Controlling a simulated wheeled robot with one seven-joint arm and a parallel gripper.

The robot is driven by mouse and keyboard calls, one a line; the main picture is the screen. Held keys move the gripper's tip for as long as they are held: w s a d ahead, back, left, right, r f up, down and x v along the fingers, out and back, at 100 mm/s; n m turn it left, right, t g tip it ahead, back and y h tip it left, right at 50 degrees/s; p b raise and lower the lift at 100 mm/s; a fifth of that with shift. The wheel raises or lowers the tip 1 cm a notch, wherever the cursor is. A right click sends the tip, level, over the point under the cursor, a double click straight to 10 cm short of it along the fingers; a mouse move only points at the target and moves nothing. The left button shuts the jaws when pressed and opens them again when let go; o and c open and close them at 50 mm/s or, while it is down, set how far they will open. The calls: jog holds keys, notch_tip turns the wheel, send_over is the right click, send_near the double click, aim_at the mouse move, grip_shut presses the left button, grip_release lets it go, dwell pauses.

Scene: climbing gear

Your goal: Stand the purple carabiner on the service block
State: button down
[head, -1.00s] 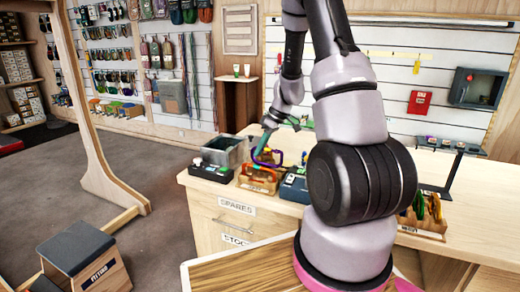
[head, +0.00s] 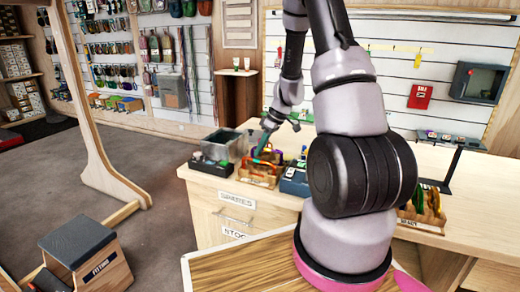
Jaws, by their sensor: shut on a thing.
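My gripper (head: 264,144) is low over the left end of the workbench, above the wooden rack (head: 258,180). It is shut, but its fingers are small and partly hidden among the gear. I cannot make out the purple carabiner clearly now; a purple loop showed at the fingertips a second ago. I cannot tell for certain which piece is the service block. A dark block with small coloured parts (head: 211,168) is at the bench's left corner, and a dark blue one (head: 294,182) is right of the rack.
A grey open bin (head: 222,146) stands behind the left block, close to my gripper. Another wooden rack of coloured gear (head: 424,212) and a dark stand (head: 450,170) are to the right. The bench (head: 470,200) has bare room there. A step stool (head: 85,255) is on the floor.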

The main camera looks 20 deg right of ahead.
jog(key=shift+f, duration=0.55)
jog(key=c, duration=0.8)
grip_release()
jog(key=shift+c, duration=0.2)
